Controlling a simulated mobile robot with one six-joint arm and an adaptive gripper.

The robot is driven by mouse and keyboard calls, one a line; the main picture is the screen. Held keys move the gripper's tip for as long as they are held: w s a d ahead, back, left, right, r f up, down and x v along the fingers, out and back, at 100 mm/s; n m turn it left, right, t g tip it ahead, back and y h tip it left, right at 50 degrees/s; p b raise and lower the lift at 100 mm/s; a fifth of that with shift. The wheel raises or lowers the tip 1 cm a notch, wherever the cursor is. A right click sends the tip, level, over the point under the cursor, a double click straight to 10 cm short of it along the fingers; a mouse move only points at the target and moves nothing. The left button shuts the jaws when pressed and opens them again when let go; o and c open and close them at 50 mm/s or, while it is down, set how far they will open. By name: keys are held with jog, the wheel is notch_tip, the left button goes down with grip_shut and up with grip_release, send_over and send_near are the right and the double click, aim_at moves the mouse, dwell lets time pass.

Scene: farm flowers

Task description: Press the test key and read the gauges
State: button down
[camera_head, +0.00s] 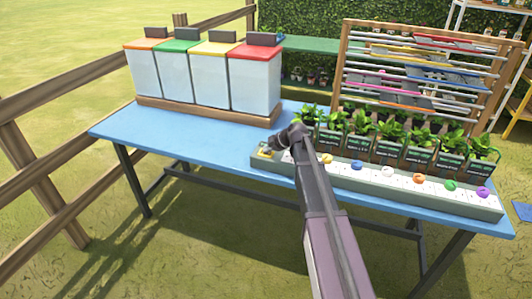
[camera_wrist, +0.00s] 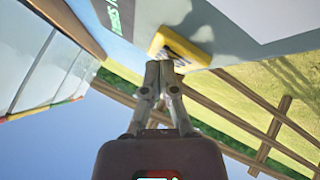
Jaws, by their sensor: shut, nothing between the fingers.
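A long grey panel (camera_head: 395,192) lies along the front of the blue table, with several coloured knobs and white faces on it. The white faces are too small to read. A yellow key with dark markings (camera_head: 265,152) is at the panel's left end. In the wrist view, the yellow key (camera_wrist: 180,48) is just beyond my gripper (camera_wrist: 165,66), whose fingers are shut and empty. The tips appear at the key's near edge; I cannot tell whether they touch it. In the head view, my arm hides part of the panel.
Several potted plants with labels (camera_head: 387,148) stand behind the panel on the blue table (camera_head: 180,139). Several white bins with coloured lids (camera_head: 203,78) stand at the back left. A wooden rack (camera_head: 340,70) is behind the plants. The table's left part is clear.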

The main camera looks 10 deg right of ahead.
jog(key=shift+r, duration=0.1)
jog(key=shift+r+p, duration=0.8)
jog(key=shift+p, duration=0.05)
notch_tip(320, 180, up, 5)
jog(key=p, duration=0.5)
dwell(1.0)
jog(key=s+m+g+h+p, duration=0.5)
jog(key=s+m, duration=1.2)
jog(key=s, duration=1.6)
jog(key=shift+s+a+f+g+h, duration=0.25)
jog(key=shift+g+h, duration=0.25)
jog(key=shift+g, duration=0.5)
